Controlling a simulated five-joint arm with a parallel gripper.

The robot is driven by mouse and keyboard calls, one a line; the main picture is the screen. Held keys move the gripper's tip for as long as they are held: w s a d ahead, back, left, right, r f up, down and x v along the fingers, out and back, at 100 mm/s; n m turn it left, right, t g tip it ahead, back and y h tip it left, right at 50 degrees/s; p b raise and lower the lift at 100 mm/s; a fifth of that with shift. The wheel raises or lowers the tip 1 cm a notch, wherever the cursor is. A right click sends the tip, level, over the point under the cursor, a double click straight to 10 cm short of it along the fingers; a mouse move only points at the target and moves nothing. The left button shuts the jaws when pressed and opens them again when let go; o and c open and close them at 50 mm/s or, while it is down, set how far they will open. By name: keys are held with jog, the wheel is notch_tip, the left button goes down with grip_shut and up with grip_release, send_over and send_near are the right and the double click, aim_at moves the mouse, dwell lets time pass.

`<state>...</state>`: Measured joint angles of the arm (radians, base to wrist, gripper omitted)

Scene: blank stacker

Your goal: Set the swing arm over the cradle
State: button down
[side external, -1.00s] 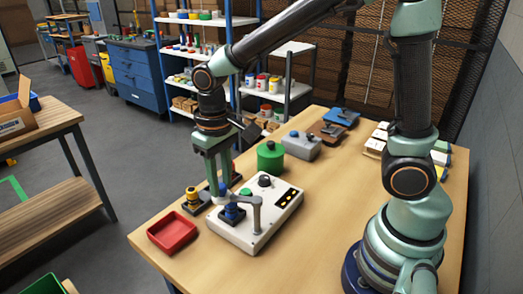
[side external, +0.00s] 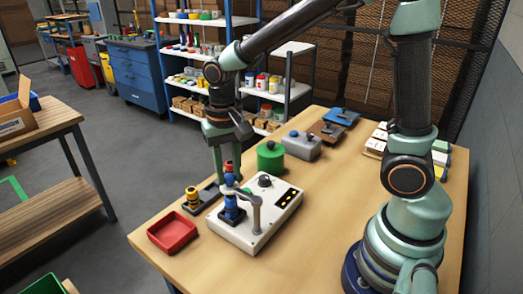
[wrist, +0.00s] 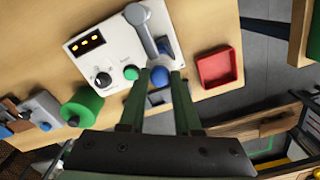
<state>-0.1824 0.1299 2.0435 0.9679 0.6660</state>
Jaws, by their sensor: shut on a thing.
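A white box (side external: 252,222) stands on the table and carries a grey swing arm (side external: 248,194) on an upright post. The swing arm's end, with a blue knob (side external: 229,181), is between my gripper's fingertips (side external: 225,178). In the wrist view the swing arm (wrist: 145,35) runs down to my gripper (wrist: 161,74), which is shut on its end.
The box also has a black knob (side external: 265,181), a green button (wrist: 131,72) and yellow lights (side external: 288,198). A red tray (side external: 172,232) lies in front left. A yellow-black piece (side external: 192,197) stands behind it. A green cylinder (side external: 270,157) and a grey block (side external: 302,146) stand behind the box.

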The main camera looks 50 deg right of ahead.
aim_at(232, 176)
jog(key=c, duration=0.6)
grip_release()
notch_tip(232, 176, up, 12)
jog(key=shift+d+r, duration=0.1)
jog(key=s+d+f+n+t, duration=0.2)
jog(key=s+d+n+t, duration=0.3)
jog(key=s+d, duration=0.1)
jog(key=shift+s+d+f+n+t, duration=0.2)
jog(key=shift+s+n+t, duration=0.1)
jog(key=shift+s, duration=0.15)
